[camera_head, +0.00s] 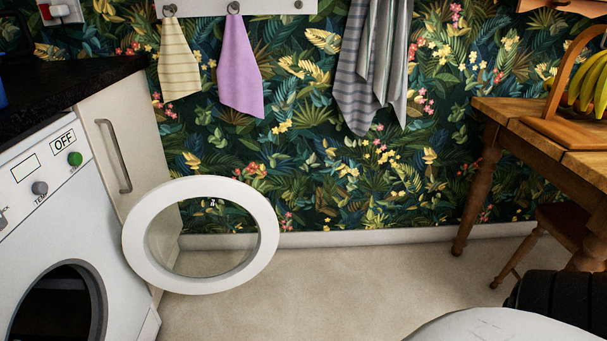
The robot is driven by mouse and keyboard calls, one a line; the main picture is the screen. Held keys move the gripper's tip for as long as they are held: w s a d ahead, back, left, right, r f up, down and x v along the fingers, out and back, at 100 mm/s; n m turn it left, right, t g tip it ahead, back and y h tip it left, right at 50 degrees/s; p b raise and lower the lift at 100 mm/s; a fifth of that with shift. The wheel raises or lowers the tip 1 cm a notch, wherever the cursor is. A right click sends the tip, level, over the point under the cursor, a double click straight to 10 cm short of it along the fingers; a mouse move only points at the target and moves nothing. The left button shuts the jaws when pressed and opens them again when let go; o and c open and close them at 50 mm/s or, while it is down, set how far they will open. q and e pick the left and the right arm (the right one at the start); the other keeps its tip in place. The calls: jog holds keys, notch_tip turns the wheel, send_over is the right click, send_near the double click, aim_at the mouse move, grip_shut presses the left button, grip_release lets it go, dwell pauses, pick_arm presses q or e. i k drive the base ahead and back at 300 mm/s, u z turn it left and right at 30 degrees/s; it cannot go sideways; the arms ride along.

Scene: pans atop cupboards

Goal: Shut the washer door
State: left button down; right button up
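The washer (90,205) is a white front-loading machine at the lower left, under a dark counter. Its round door (258,250) has a white ring and a clear glass middle. The door stands wide open, swung out to the right of the washer, apart from the dark round opening (52,312). The opening is cut off by the bottom of the picture. The panel shows an "OFF" label and a green knob (75,158). Neither of my grippers shows in the head view.
A cream cupboard (145,150) with a metal handle stands behind the door. A wooden table (545,130) with bananas and a chair (560,235) is at the right. The floor (330,285) between washer and table is clear. Towels hang on the patterned wall.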

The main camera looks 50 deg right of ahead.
aim_at(138, 223)
jog(key=z, duration=0.55)
jog(key=i, duration=1.1)
jog(key=z, duration=1.2)
